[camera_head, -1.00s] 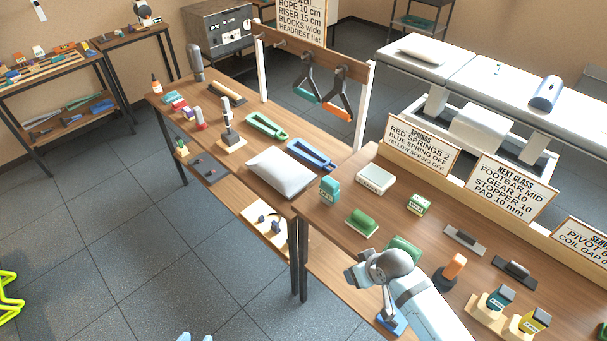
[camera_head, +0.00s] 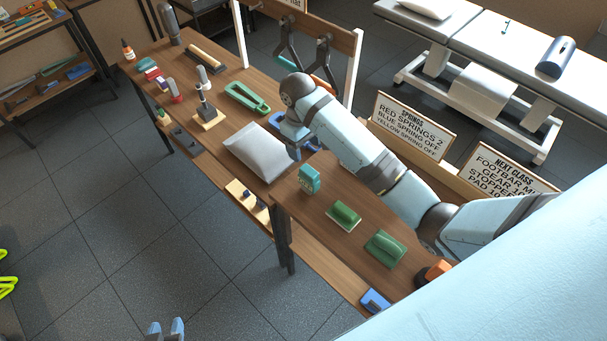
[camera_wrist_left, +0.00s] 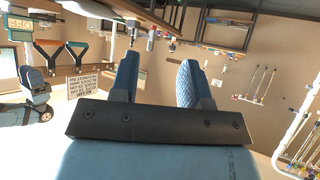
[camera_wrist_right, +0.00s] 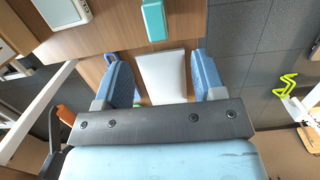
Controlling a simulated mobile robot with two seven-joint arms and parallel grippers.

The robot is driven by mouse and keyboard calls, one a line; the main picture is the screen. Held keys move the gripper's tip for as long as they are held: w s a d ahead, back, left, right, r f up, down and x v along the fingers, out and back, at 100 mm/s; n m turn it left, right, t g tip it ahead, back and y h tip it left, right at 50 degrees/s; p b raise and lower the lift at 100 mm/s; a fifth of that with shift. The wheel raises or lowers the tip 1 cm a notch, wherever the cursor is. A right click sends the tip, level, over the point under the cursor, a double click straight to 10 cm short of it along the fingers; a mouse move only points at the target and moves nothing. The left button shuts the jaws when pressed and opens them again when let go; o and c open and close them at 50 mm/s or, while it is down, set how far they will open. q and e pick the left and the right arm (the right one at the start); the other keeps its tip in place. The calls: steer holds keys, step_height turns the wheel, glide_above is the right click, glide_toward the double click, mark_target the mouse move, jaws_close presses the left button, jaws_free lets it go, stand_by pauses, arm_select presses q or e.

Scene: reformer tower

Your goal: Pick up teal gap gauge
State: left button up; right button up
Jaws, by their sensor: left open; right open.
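A small teal block (camera_head: 309,179) stands near the left end of the near table section; it is the clearest teal item, though I cannot read it as a gap gauge for certain. It also shows in the right wrist view (camera_wrist_right: 153,20), beyond my fingers. My right gripper (camera_head: 296,146) is open and empty above the table, left of and beyond the block. In its wrist view the open fingers (camera_wrist_right: 161,68) frame a white cushion (camera_wrist_right: 163,78) below. My left gripper (camera_head: 166,329) is open and empty at the bottom edge, over the floor; its open fingers (camera_wrist_left: 158,78) face the room.
The white cushion (camera_head: 262,152) lies left of the block. Green blocks (camera_head: 344,215) (camera_head: 385,248) lie to its right. A green looped tool (camera_head: 247,98) and a stand (camera_head: 207,112) are farther left. Signboards (camera_head: 411,127) line the back edge. My right arm hides part of the table.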

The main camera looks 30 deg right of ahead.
mark_target(308, 173)
steer(key=f, duration=0.5)
steer(key=s+f, duration=0.1)
steer(key=f, duration=0.2)
steer(key=shift+d+b, duration=0.1)
steer(key=shift+b, duration=0.25)
steer(key=shift+s+d+f+p, duration=0.1)
steer(key=shift+d+f+p, duration=0.1)
steer(key=shift+f, duration=0.7)
steer(key=shift+w+d+f+p, duration=0.1)
steer(key=shift+f+p, duration=0.1)
steer(key=shift+f, duration=0.7)
steer(key=shift+s+d+f+p, duration=0.1)
steer(key=shift+d+f+p, duration=0.1)
steer(key=shift+f, duration=0.7)
steer(key=shift+a, duration=0.1)
steer(key=c, duration=1.1)
